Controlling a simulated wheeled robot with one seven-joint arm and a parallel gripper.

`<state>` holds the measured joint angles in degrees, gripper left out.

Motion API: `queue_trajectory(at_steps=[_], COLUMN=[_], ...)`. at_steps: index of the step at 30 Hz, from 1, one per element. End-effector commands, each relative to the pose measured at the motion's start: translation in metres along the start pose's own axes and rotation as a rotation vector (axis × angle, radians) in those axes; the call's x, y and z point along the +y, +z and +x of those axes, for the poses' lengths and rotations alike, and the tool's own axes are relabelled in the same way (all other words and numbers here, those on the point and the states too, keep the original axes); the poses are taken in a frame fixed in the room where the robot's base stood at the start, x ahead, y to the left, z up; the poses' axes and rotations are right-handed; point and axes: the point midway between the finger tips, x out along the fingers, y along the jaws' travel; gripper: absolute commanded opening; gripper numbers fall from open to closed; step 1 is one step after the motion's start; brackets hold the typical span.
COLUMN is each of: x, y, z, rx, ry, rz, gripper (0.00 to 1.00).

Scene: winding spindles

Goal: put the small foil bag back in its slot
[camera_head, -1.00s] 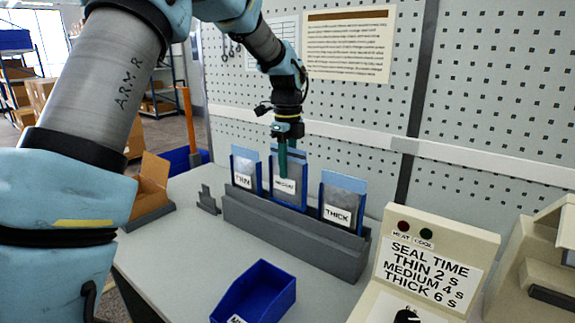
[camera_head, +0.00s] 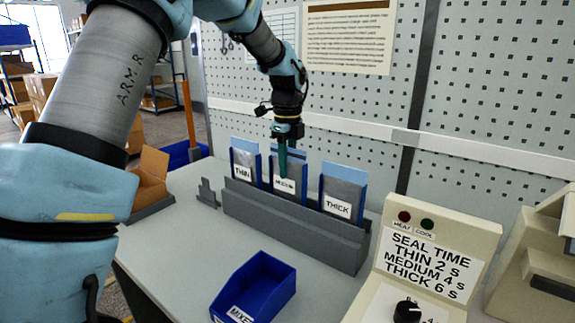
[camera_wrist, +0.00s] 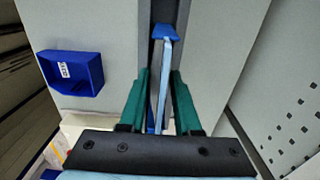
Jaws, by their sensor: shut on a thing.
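My gripper (camera_head: 283,172) points down at the middle of a grey rack (camera_head: 300,226) and is shut on the top of the middle foil bag (camera_head: 298,170). This bag is grey with a white label, too small to read surely. It stands upright at the middle blue holder, its lower end hidden behind the rack's front wall. In the wrist view the bag (camera_wrist: 162,88) shows edge-on as a thin pale strip between the green fingers (camera_wrist: 160,92). Whether it is fully seated I cannot tell.
A THIN bag (camera_head: 244,162) stands left and a THICK bag (camera_head: 345,188) right, close beside the held one. A blue bin (camera_head: 262,290) sits in front, a sealing machine (camera_head: 420,250) front right. Pegboard (camera_head: 480,110) rises behind. The table left of the blue bin is clear.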

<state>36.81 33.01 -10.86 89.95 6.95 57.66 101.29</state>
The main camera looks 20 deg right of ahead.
Motion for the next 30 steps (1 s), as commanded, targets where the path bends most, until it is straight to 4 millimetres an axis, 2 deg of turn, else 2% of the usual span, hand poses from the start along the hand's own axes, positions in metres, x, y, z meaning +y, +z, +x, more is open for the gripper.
queue_trajectory(at_steps=[12, 13, 21, 30], x=[0.0002, 0.0001, 0.0001, -0.0001], y=[0.0000, 0.0000, 0.0000, 0.0001], z=[0.0106, 0.0097, 0.0095, 0.0080], rx=[0.000, 0.000, 0.000, 0.000], ry=[0.001, 0.000, 0.000, 0.000], rz=[0.000, 0.000, 0.000, 0.000], gripper=[0.00, 0.35, 0.65, 0.67])
